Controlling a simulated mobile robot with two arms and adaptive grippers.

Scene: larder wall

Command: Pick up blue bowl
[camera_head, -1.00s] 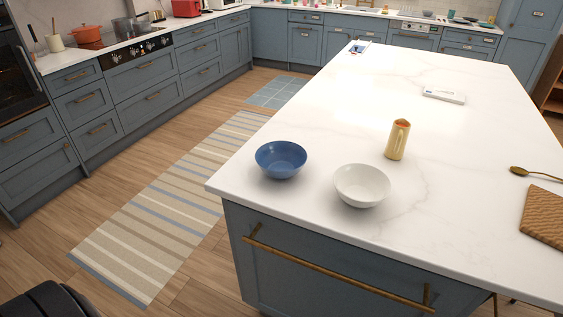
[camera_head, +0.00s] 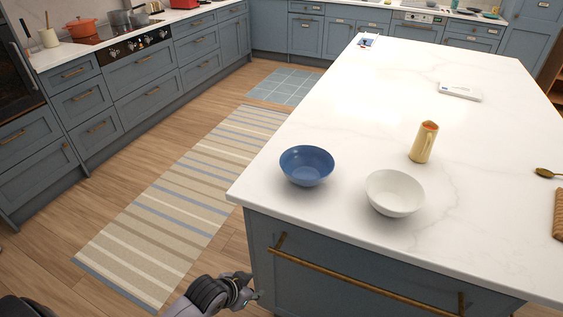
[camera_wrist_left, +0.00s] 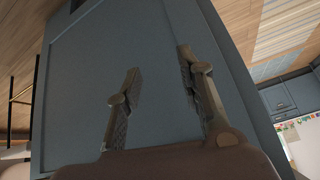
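The blue bowl (camera_head: 307,166) stands upright and looks empty on the white island top, near its left front corner. A white bowl (camera_head: 394,193) stands to its right, slightly nearer to me. My left gripper (camera_head: 256,294) is low at the bottom of the head view, in front of the island's front face and below the bowl. In the left wrist view my left gripper (camera_wrist_left: 159,64) has its two fingers apart with nothing between them, facing a blue-grey cabinet panel (camera_wrist_left: 100,60). The bowls are not in the wrist view. My right gripper is not in view.
The white island top (camera_head: 480,150) overhangs a front with a long brass handle (camera_head: 360,290). A yellow jug (camera_head: 423,142) stands behind the white bowl. The striped rug floor (camera_head: 190,200) is clear.

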